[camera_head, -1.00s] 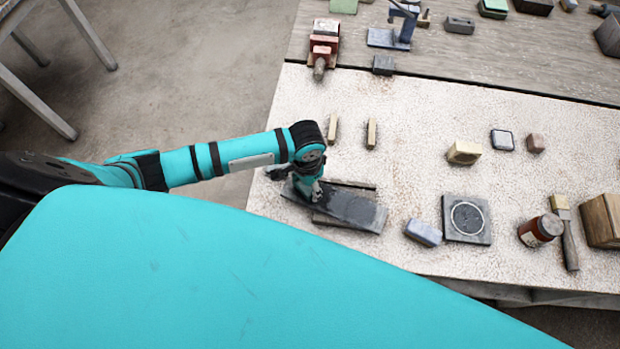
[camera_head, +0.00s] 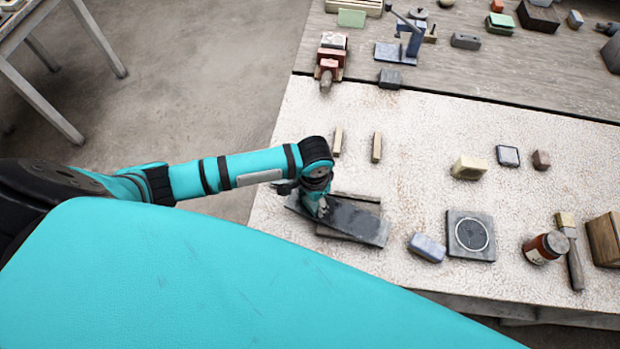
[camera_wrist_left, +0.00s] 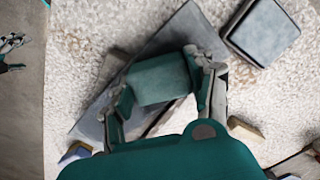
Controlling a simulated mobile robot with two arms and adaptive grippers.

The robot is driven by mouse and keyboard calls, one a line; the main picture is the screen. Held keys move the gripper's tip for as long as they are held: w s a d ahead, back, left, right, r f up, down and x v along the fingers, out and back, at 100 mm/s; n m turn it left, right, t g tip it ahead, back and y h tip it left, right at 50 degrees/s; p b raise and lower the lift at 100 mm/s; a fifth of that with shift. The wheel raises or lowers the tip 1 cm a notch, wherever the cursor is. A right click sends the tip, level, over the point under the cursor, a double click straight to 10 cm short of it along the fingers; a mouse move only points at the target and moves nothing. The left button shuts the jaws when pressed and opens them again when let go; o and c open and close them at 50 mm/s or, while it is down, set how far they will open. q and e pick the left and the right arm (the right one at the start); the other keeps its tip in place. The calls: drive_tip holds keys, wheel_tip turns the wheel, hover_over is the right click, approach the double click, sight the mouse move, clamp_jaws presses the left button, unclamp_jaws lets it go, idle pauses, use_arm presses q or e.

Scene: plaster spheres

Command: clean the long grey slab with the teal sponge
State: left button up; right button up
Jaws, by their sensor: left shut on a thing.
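The long grey slab (camera_head: 362,224) lies tilted in the picture across a wooden support (camera_head: 352,202) near the table's front left. My left gripper (camera_head: 318,207) points down over the slab's left half. In the left wrist view, this gripper (camera_wrist_left: 158,82) is shut on the teal sponge (camera_wrist_left: 158,80), one finger on each side. The sponge is over the slab (camera_wrist_left: 190,32); I cannot tell whether it touches. In the head view, the sponge is hidden by the gripper. A teal and dark gripper-like part (camera_wrist_left: 10,55), seemingly my right gripper, shows at the left wrist view's edge.
A blue-grey block (camera_head: 427,248) and a square plate with a ring (camera_head: 471,236) lie right of the slab. Two small wooden sticks (camera_head: 376,147) lie behind it. A jar (camera_head: 545,247) and a brush (camera_head: 574,262) are farther right. Clear tabletop surrounds the sticks.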

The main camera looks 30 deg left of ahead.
use_arm(q)
drive_tip(key=shift+s+d, duration=0.2)
drive_tip(key=shift+d, duration=0.3)
drive_tip(key=shift+a, duration=0.1)
drive_tip(key=shift+w+a, duration=0.45)
drive_tip(key=shift+a, duration=0.4)
drive_tip(key=shift+w+a, duration=0.4)
drive_tip(key=shift+a, duration=0.4)
drive_tip(key=shift+f, duration=0.1)
drive_tip(key=shift+s+d+r, duration=0.4)
drive_tip(key=shift+d+r, duration=0.35)
drive_tip(key=shift+d, duration=0.1)
drive_tip(key=shift+r, duration=0.1)
drive_tip(key=shift+r, duration=1.15)
